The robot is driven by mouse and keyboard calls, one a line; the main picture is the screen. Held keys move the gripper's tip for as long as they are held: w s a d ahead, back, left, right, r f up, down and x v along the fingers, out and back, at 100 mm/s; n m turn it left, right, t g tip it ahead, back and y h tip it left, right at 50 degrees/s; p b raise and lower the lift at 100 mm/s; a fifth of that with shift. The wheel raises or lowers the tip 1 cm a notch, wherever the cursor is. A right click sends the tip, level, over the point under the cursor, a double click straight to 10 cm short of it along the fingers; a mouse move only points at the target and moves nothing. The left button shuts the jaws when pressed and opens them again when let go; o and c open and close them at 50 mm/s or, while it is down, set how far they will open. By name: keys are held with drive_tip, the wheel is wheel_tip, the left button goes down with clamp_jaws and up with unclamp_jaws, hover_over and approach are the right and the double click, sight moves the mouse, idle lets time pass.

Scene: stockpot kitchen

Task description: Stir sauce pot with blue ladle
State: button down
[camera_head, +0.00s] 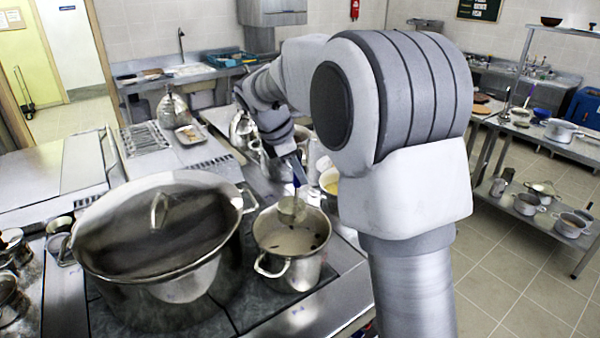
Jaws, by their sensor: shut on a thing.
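The sauce pot (290,271) is a small steel pot with side handles, open at the top, with pale sauce and dark bits inside. It stands on the stove, right of a large lidded stockpot. The blue ladle (296,179) has a blue handle, and its bowl (291,210) is at the far inner side of the sauce pot, around rim height. I cannot tell whether the bowl touches the sauce. My gripper (297,165) is above the sauce pot, shut on the ladle's handle. My arm hides part of the area behind and right of the pot.
The large stockpot (155,285) with its lid stands close on the left. A pot with yellow contents (330,181) is just behind right, partly hidden by my arm. Other steel pots stand behind. A shelf table (560,146) with pots is at the far right, with clear floor before it.

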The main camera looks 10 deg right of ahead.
wheel_tip(320, 180, down, 17)
drive_tip(key=b, duration=0.9)
drive_tip(key=shift+b, duration=0.35)
idle(0.4)
